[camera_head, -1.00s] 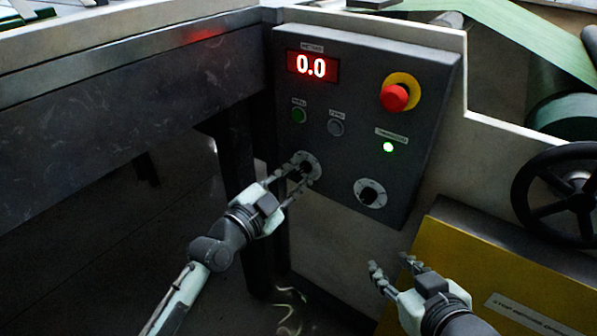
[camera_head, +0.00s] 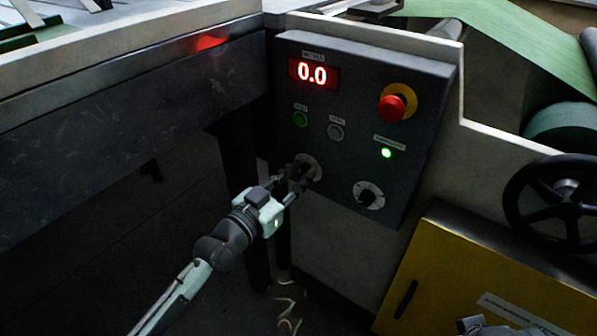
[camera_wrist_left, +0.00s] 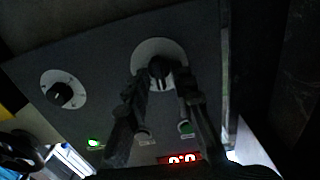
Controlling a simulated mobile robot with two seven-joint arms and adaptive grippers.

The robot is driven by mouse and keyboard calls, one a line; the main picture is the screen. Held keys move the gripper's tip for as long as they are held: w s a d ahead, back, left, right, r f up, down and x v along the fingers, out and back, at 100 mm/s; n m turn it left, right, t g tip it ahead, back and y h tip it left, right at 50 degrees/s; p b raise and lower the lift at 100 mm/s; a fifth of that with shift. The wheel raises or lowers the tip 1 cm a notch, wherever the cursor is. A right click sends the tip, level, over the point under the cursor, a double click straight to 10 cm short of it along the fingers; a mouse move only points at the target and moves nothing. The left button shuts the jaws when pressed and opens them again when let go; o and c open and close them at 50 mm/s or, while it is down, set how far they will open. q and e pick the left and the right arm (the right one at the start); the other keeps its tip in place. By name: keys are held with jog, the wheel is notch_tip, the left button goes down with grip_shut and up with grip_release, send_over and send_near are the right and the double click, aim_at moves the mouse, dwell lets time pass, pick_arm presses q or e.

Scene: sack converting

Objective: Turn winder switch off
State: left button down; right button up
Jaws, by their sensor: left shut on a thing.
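The dark grey control panel (camera_head: 350,130) carries two rotary switches with black knobs on pale round plates. The left rotary switch (camera_head: 314,165) is largely covered by my left gripper (camera_head: 294,176). In the left wrist view, the two fingers (camera_wrist_left: 160,88) stand on either side of this switch's black knob (camera_wrist_left: 160,67), shut on it. The right rotary switch (camera_head: 369,196) is untouched, and it also shows in the wrist view (camera_wrist_left: 62,94). The switch labels are too small to read. Only a grey piece of my right arm shows at the bottom right edge.
The panel has a red display (camera_head: 313,74) reading 0.0, a red emergency button (camera_head: 391,108), a lit green lamp (camera_head: 386,153), a green button (camera_head: 300,119) and a grey button (camera_head: 336,132). A black handwheel (camera_head: 513,205) and yellow cover (camera_head: 440,270) are at right.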

dwell(0.3)
pick_arm(q)
jog(key=c, duration=1.6)
grip_release()
jog(key=shift+c, duration=0.2)
jog(key=shift+s+a, duration=0.25)
jog(key=shift+s, duration=0.05)
jog(key=v, duration=1.1)
jog(key=shift+s, duration=0.1)
